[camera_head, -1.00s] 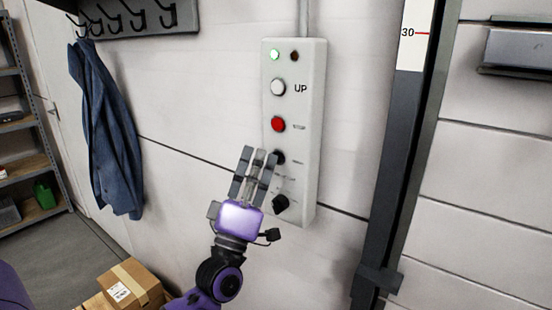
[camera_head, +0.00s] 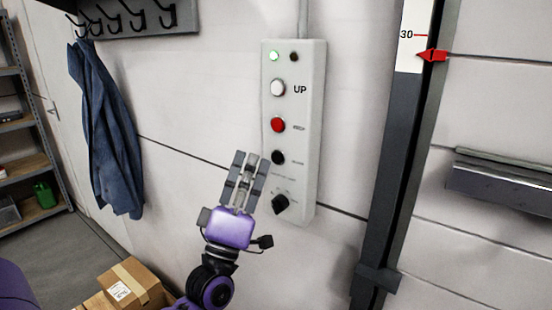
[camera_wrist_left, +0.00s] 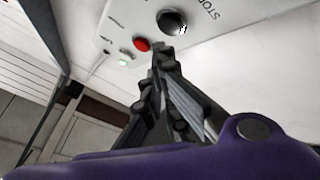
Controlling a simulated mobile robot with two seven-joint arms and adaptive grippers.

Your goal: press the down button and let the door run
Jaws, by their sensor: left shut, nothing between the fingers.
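The pale control box (camera_head: 296,215) is on the wall in the head view. It has a white UP button (camera_head: 278,88), a red button (camera_head: 278,125), a black button (camera_head: 278,158) and a black knob (camera_head: 280,204). My left gripper (camera_head: 246,157) is shut and empty, just left of the black button, which shows uncovered. In the left wrist view the gripper (camera_wrist_left: 160,55) points at the box face, close to a red button (camera_wrist_left: 141,44) and a black round control (camera_wrist_left: 172,22). The door (camera_head: 490,95) is at the right, with a grey handle rail (camera_head: 500,175). My right gripper is out of view.
A green lamp (camera_head: 274,56) is lit. A dark post with a scale (camera_head: 411,45) stands between box and door; a red pointer (camera_head: 431,55) sits just below 30. A blue coat (camera_head: 108,130) hangs left. Cardboard boxes (camera_head: 135,283) stand at the bottom.

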